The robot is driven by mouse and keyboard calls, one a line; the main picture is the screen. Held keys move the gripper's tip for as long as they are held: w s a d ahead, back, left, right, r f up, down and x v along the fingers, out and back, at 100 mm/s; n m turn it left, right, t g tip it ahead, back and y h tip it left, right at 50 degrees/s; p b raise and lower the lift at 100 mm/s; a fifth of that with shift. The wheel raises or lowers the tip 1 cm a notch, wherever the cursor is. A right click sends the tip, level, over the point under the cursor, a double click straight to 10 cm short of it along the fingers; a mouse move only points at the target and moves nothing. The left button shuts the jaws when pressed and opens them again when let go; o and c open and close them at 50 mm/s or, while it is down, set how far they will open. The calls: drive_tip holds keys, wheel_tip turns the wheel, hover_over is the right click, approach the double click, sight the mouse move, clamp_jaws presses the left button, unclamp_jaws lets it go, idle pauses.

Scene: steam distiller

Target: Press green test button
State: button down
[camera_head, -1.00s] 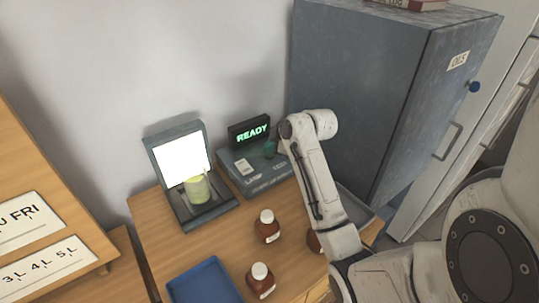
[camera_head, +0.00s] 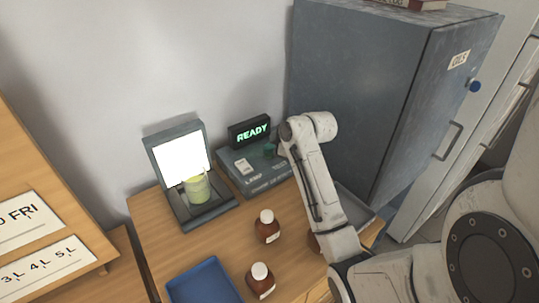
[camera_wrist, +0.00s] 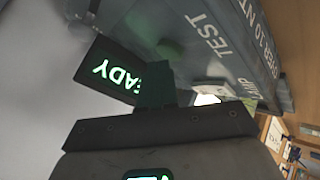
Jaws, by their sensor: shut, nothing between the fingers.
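The grey tester box (camera_head: 262,183) stands on the table against the wall, its display (camera_head: 250,131) lit with green "READY". A small dark green round button (camera_head: 269,150) shows on its top, just left of my arm. In the wrist view the box (camera_wrist: 222,62) fills the upper part, with "TEST" lettering and the display (camera_wrist: 108,72) at left. My gripper (camera_wrist: 155,72) is shut and empty, its fingers pointing at the box top. A blurred dark round shape (camera_wrist: 170,49) lies just beyond the tips; I cannot tell whether they touch. My arm hides the gripper in the head view.
A lit stand (camera_head: 186,172) with a yellow-green jar (camera_head: 197,189) is left of the box. Brown bottles (camera_head: 267,226) (camera_head: 260,281) and a blue tray (camera_head: 203,284) are in front. A grey cabinet (camera_head: 365,90) rises close on the right.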

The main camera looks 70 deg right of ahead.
sight(271, 156)
drive_tip(key=shift+f, duration=0.45)
idle(0.5)
drive_tip(key=shift+r, duration=0.15)
drive_tip(key=shift+r+p, duration=0.6)
drive_tip(key=shift+r, duration=0.15)
wheel_tip(271, 156, up, 5)
drive_tip(key=p, duration=0.4)
idle(0.9)
